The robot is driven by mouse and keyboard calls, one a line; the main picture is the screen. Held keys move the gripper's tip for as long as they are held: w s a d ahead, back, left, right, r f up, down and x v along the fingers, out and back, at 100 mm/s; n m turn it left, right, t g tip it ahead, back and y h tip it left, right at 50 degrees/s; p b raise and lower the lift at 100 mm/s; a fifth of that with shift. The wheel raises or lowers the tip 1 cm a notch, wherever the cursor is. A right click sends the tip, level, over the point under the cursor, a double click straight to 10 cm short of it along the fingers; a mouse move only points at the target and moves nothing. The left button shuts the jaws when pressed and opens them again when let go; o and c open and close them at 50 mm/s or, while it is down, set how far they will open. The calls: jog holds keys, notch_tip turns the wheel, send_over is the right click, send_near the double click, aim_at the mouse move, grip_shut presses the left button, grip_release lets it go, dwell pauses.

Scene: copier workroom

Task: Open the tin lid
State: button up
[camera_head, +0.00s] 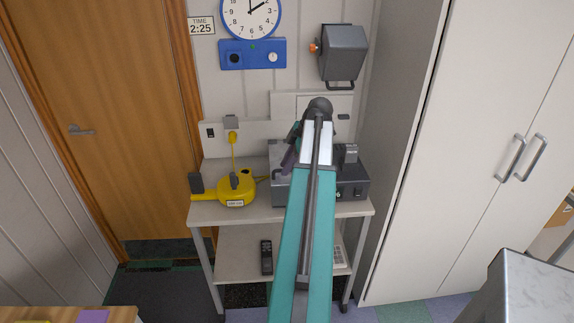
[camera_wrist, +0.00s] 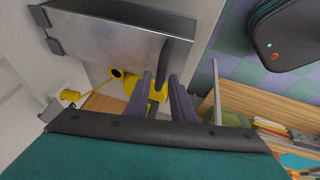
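In the wrist view a grey metal body (camera_wrist: 110,50) with dark corners and a dark upright handle (camera_wrist: 176,62) fills the upper left. In the head view my gripper (camera_head: 291,152) is over the box's left side, mostly hidden by my arm.
A yellow device (camera_head: 236,190) with a dark knob sits on the table (camera_head: 220,214) left of the box, its cord running to a wall socket. A black handset (camera_head: 266,258) lies on the lower shelf. A grey wall unit (camera_head: 343,52) hangs above; a tall cabinet (camera_head: 480,130) stands right.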

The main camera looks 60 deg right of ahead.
grip_shut()
jog(key=w+d+r, duration=0.1)
jog(key=d+r, duration=0.1)
jog(key=r, duration=0.4)
jog(key=w+d+r+p, duration=0.1)
jog(key=w+d+r, duration=0.1)
jog(key=r, duration=0.3)
jog(key=shift+d+r, duration=0.25)
jog(key=shift+r, duration=0.1)
jog(key=shift+w, duration=0.1)
jog(key=shift+o, duration=0.5)
grip_release()
jog(key=shift+d+f, duration=0.1)
jog(key=shift+o, duration=0.9)
jog(key=shift+w+d+f, duration=0.2)
jog(key=shift+w, duration=0.05)
jog(key=shift+s+a+r, duration=0.1)
jog(key=shift+a+r, duration=0.05)
